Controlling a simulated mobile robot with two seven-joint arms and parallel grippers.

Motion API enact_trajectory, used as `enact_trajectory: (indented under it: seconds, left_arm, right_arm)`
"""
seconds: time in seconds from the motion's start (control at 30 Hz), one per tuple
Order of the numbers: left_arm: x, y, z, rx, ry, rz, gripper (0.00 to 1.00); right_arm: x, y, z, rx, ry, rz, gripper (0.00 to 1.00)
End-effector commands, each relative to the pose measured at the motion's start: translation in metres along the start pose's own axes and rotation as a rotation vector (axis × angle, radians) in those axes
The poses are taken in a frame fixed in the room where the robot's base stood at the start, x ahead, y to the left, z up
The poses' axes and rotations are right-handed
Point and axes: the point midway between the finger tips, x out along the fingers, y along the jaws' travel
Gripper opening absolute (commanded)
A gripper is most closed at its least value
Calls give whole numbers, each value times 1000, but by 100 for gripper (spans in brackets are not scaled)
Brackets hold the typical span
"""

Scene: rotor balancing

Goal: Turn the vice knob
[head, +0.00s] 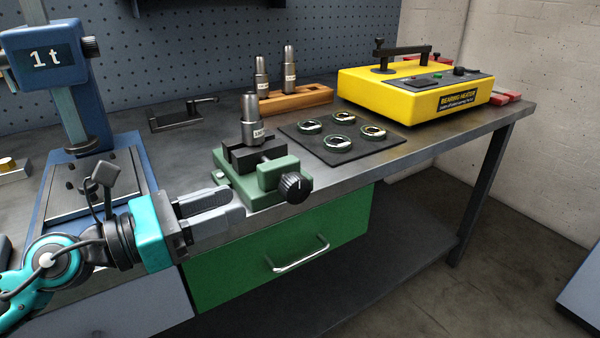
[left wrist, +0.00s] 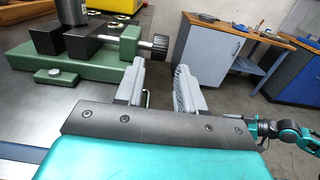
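The green vice (head: 262,172) stands on the workbench near its front edge, with its black ribbed knob (head: 295,187) facing the front right. A grey metal cylinder (head: 251,118) stands upright in the vice jaws. In the left wrist view the vice (left wrist: 80,62) is at upper left and its knob (left wrist: 160,46) lies just beyond the fingertips. My left gripper (head: 238,203) is left of the knob, beside the vice base and apart from the knob. In the left wrist view its fingers (left wrist: 163,72) are spread with nothing between them. My right gripper is not seen in the head view.
A black mat (head: 345,153) with several bearing rings lies behind the vice. A yellow bearing heater (head: 415,92) stands at the right, a wooden block (head: 296,99) with metal cylinders at the back. A blue press (head: 85,170) stands left. Below is a green drawer (head: 285,255) with a handle.

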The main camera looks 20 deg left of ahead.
Motion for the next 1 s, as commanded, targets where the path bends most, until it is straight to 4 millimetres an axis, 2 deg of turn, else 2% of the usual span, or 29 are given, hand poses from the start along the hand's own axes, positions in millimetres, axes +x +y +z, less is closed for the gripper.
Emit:
enact_trajectory:
  seconds: [0.37, 0.67, 1.0]
  left_arm:
    - [36, 2, 5, 0, -3, 3, 38]
    - [74, 0, 5, 0, -4, 1, 38]
    - [115, 0, 1, -1, -2, 1, 38]
  right_arm:
    - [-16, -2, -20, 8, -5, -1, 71]
    - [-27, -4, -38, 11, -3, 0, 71]
    - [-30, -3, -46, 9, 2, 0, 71]
